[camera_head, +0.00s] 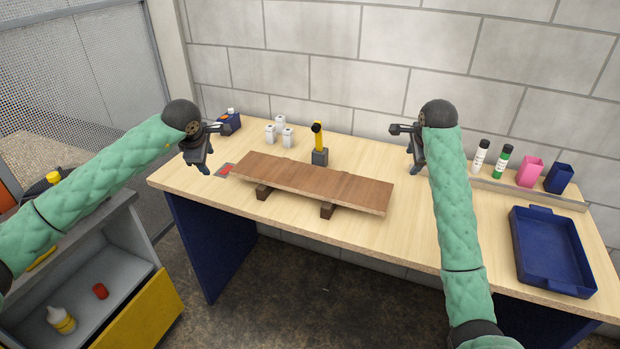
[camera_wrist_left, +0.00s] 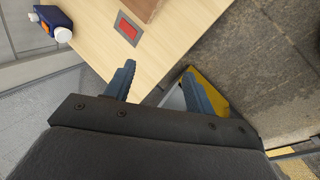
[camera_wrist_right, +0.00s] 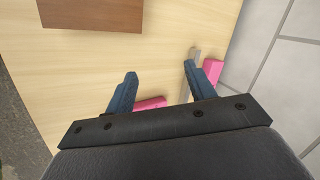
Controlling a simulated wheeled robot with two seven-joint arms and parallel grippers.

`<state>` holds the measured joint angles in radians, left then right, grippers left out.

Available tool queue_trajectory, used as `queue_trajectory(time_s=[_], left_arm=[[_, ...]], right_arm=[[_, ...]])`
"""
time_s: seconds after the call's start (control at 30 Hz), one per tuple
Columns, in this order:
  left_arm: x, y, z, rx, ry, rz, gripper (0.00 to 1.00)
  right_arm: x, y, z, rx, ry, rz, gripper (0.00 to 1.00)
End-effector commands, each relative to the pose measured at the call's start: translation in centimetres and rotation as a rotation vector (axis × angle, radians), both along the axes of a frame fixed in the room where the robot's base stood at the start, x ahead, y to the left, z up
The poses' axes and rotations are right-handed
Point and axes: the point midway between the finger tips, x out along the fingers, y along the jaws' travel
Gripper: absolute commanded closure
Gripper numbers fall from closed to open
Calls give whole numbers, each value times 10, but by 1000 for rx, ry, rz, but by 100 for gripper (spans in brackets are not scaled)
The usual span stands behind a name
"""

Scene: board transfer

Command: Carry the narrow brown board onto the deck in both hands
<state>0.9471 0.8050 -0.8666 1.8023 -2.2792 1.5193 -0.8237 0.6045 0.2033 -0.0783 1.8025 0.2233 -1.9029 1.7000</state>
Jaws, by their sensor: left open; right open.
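The narrow brown board (camera_head: 315,181) lies nearly flat across two dark blocks (camera_head: 327,211) on the light wooden table (camera_head: 350,235). Its left end corner shows in the left wrist view (camera_wrist_left: 141,8), and its right end in the right wrist view (camera_wrist_right: 90,13). My left gripper (camera_head: 211,150) is open and empty, above and left of the board's left end. My right gripper (camera_head: 404,151) is open and empty, above and right of its right end. Neither touches the board. I cannot tell which surface is the deck.
A black-and-yellow tool (camera_head: 319,142) stands behind the board, with several white containers (camera_head: 288,138) to its left. A red-and-grey plate (camera_head: 225,170) lies by the left end. A blue tray (camera_head: 551,250), markers and cups are at right. A grey cart (camera_head: 95,245) stands at lower left.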

Motion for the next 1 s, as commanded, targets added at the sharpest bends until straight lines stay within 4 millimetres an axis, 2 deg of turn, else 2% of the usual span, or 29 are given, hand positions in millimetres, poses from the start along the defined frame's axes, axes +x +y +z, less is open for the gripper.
queue_trajectory(time_s=[0.27, 1.0], left_arm=[[16, -1, -21, -2, 12, 1, 45], [68, -1, -124, -3, 13, 2, 45]], right_arm=[[16, 0, -21, 0, 13, 1, 45], [68, 0, -123, -1, 14, 0, 45]])
